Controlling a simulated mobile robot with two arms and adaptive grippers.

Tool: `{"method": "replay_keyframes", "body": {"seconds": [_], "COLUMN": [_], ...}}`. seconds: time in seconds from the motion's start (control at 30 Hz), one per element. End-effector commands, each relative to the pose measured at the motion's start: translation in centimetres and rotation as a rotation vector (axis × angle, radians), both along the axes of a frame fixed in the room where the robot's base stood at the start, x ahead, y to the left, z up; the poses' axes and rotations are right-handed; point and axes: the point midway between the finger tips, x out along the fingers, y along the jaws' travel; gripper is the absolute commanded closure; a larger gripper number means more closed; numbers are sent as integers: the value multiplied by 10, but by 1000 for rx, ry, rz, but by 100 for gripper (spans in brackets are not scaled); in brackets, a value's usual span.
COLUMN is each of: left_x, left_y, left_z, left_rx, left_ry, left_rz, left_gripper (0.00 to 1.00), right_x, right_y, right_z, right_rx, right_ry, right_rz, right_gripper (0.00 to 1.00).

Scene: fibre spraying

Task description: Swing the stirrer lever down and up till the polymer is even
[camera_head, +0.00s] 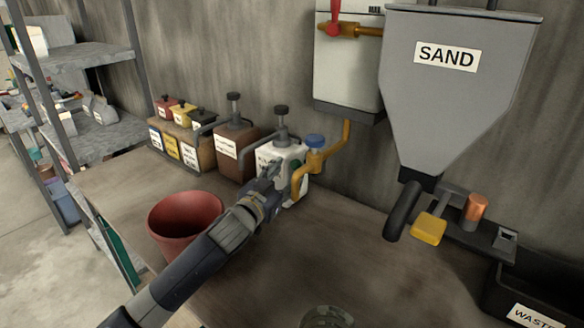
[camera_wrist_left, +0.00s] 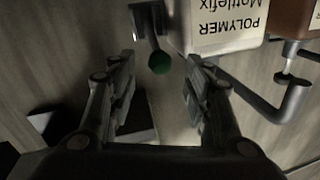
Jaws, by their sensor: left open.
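The white polymer container (camera_head: 290,153) stands on the bench against the wall, with a dark pump top. Its label (camera_wrist_left: 228,20) reads "POLYMER" and shows upside down in the left wrist view. The stirrer lever ends in a green ball knob (camera_wrist_left: 160,62) beside the container. My left gripper (camera_head: 272,176) is at the front of the container and hides part of it. In the left wrist view its fingers (camera_wrist_left: 156,90) are open and apart, with the knob ahead of the gap between them, not gripped. The polymer inside is not visible. My right gripper is not in view.
A red bucket (camera_head: 185,222) stands close beside my left arm. A brown container (camera_head: 236,150) and small pigment boxes (camera_head: 180,145) stand left of the polymer. A yellow pipe (camera_head: 318,160) hangs close on the right. The sand hopper (camera_head: 455,95) and waste bin (camera_head: 530,290) are farther right.

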Motion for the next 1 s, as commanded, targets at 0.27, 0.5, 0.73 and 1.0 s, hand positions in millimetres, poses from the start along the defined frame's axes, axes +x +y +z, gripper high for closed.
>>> {"method": "replay_keyframes", "body": {"seconds": [0.27,0.5,0.73,1.0], "left_x": [24,29,29,29], "left_y": [-11,-12,-12,-12], "left_z": [1,0,0,0], "left_rx": [-2,-1,-1,-1], "left_ry": [0,0,0,0], "left_rz": [-1,0,0,0], "left_gripper": [54,54,66,100], "right_x": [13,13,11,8], "right_y": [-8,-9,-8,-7], "right_z": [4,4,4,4], "right_rx": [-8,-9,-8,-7], "right_ry": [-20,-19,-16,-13], "right_rz": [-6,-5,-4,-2], "right_gripper": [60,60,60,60]}}
